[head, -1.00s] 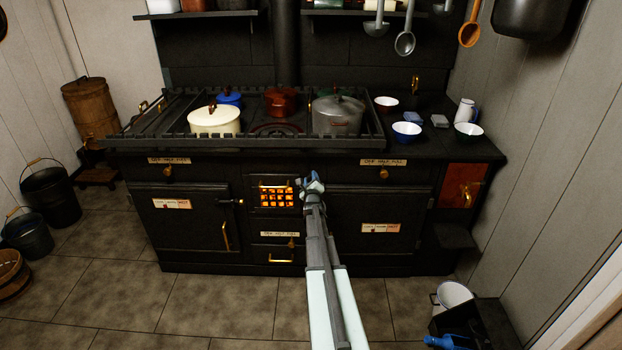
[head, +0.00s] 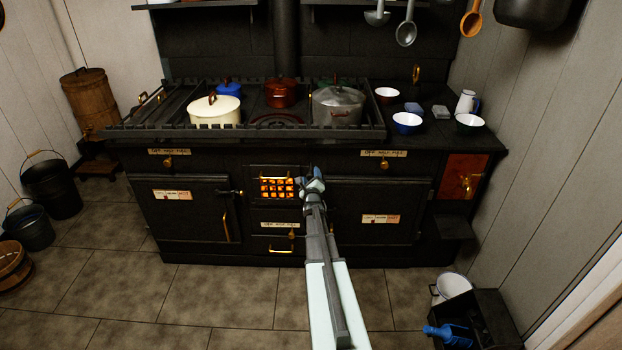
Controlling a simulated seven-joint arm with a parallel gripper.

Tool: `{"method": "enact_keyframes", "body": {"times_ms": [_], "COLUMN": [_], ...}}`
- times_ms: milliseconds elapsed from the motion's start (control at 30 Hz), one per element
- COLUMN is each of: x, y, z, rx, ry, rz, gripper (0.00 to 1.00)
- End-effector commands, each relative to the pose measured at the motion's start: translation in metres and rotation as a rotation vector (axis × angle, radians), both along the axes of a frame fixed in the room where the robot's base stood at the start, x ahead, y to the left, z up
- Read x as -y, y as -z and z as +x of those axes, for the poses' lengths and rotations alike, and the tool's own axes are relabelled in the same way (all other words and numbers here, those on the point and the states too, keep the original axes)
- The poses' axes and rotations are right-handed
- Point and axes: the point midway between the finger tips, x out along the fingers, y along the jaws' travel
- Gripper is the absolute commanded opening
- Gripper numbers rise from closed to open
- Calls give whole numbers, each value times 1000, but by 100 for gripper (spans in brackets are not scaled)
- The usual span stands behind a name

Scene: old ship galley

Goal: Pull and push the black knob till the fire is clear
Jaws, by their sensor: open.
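The fire glows orange behind a barred grate (head: 277,188) in the middle of the black stove front. My gripper (head: 309,178) is just right of the grate, in front of the stove, at the grate's height. It looks small and seen from behind, so the gap between its fingers is hard to make out. It and my arm cover the stove front just right of the grate. I cannot clearly make out a black knob; one may be hidden by the gripper. Whether the gripper touches the stove front I cannot tell.
Oven doors flank the grate, the left (head: 187,212) with a brass handle. A cream pot (head: 214,112) and a grey pot (head: 338,108) stand behind the stove-top rail. A white bucket (head: 453,286) and a dark box stand on the floor at right.

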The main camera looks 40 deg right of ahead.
Motion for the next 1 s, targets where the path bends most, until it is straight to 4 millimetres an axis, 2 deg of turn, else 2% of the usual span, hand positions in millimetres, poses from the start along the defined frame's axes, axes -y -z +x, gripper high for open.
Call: {"method": "enact_keyframes", "body": {"times_ms": [167, 367, 800, 1000], "x": [-3, -15, -68, -87], "y": [0, -1, -1, -1], "z": [-3, -16, -77, -99], "rx": [0, 0, -1, 0], "ry": [0, 0, 0, 0], "rz": [0, 0, 1, 0], "gripper": [63, 63, 63, 63]}}
